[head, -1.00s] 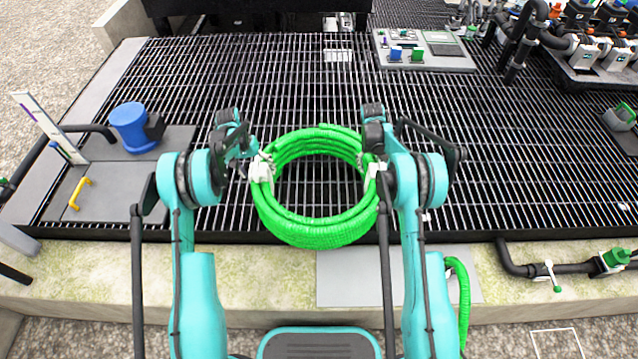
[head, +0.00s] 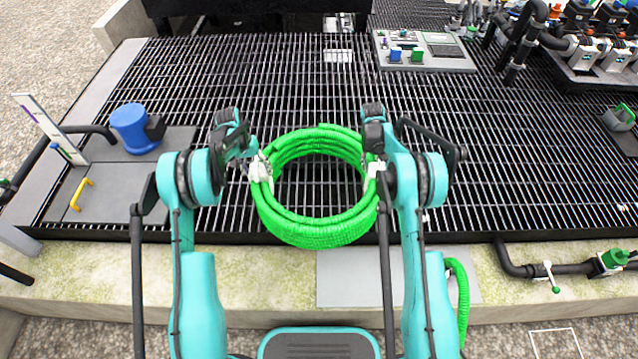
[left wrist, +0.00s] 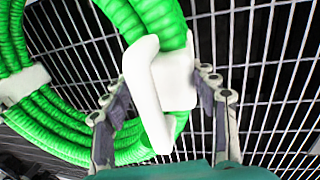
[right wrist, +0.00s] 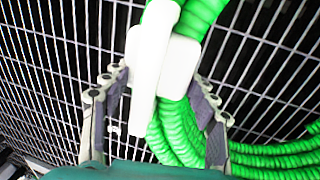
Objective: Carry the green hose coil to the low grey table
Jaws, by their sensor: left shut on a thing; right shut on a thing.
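The green hose coil (head: 318,232) is a ribbed ring with white clips on its left and right sides, held between my two arms over the dark grating. My left gripper (head: 262,168) is shut on the white clip at the coil's left side; in the left wrist view the clip (left wrist: 160,85) sits between its fingers. My right gripper (head: 373,168) is shut on the white clip at the right side; the right wrist view shows that clip (right wrist: 160,70) between its fingers. I cannot tell how high the coil is above the grating. No low grey table is clearly identifiable.
The grating (head: 480,140) spreads behind and beside the coil. A blue cylinder (head: 134,127) stands on a grey plate at left. A grey panel (head: 425,55) with buttons is at the back. A flat grey plate (head: 345,280) lies on the front concrete ledge (head: 100,270), with pipes at right.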

